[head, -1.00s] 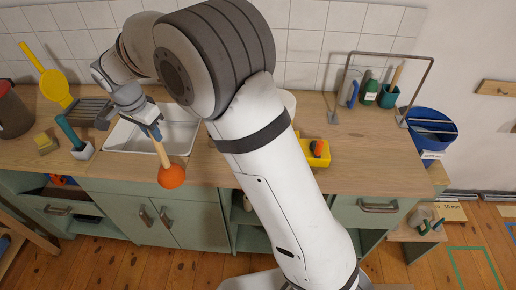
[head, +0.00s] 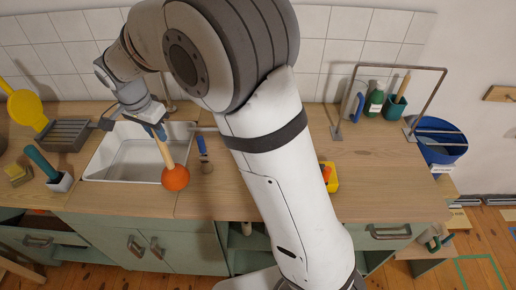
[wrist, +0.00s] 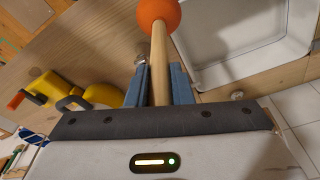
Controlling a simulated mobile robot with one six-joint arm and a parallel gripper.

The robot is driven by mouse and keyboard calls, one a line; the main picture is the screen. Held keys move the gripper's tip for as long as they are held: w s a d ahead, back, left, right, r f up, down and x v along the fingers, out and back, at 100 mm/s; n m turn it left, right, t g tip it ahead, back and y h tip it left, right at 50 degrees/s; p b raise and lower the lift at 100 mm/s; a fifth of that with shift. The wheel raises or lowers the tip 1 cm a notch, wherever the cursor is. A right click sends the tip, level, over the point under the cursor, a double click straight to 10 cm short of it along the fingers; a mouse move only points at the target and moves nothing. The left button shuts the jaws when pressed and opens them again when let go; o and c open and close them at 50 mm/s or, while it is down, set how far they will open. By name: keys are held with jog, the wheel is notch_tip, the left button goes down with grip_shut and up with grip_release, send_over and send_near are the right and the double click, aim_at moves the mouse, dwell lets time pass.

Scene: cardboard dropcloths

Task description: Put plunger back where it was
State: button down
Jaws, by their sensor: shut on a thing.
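The plunger has an orange rubber cup (head: 175,178) and a light wooden handle (wrist: 159,62). My gripper (head: 155,131) is shut on the handle, with its blue fingers on both sides of the wood in the wrist view (wrist: 160,82). In the head view the plunger hangs tilted, cup down, over the counter just right of the white sink (head: 135,158). I cannot tell whether the cup touches the counter. The handle's upper end is hidden by my gripper.
A blue-handled tool (head: 203,150) lies right of the plunger.

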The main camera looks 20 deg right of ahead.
jog(key=s+d+f+b, duration=0.1)
jog(key=s+d, duration=0.3)
jog(key=d, duration=0.8)
jog(key=s+d+f+b, duration=0.2)
jog(key=s+d, duration=0.2)
jog(key=d, duration=0.9)
jog(key=shift+f, duration=0.25)
jog(key=shift+d, duration=0.1)
jog(key=shift+f+b, duration=0.15)
jog(key=shift+b, duration=0.2)
jog(key=c, duration=1.3)
grip_release()
